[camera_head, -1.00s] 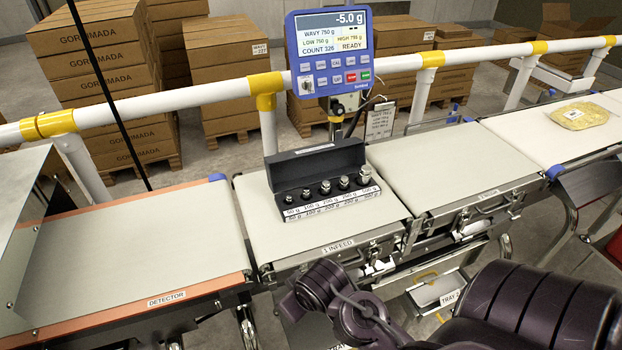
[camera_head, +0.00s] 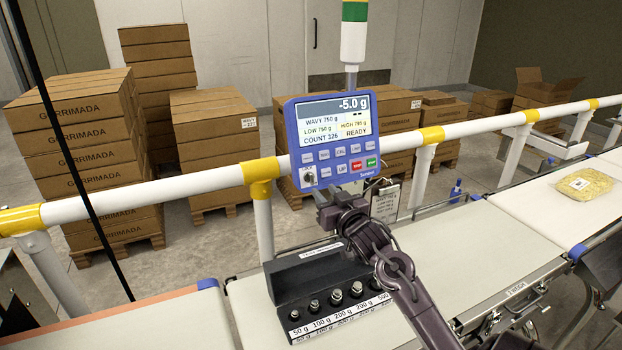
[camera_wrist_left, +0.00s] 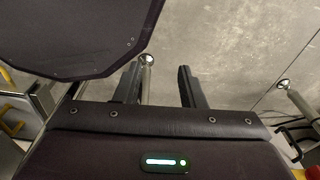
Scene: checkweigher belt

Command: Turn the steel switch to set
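The steel switch (camera_head: 309,176) is a small round key-like knob on a pale plate at the lower left corner of the blue control panel (camera_head: 291,140). Its exact setting is too small to read. The panel's display (camera_head: 334,114) reads -5.0 g and READY. My right gripper (camera_head: 322,196) is just below and slightly right of the switch, in front of the panel's lower edge. Its fingers are small and partly hidden, so their opening and any contact are unclear. My left gripper (camera_wrist_left: 160,85) shows in the left wrist view, fingers wide apart and empty above the floor.
A white rail (camera_head: 120,204) with yellow joints runs behind the belts. A yellow bag (camera_head: 583,184) lies on the far right belt. Stacked cartons (camera_head: 88,150) stand behind.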

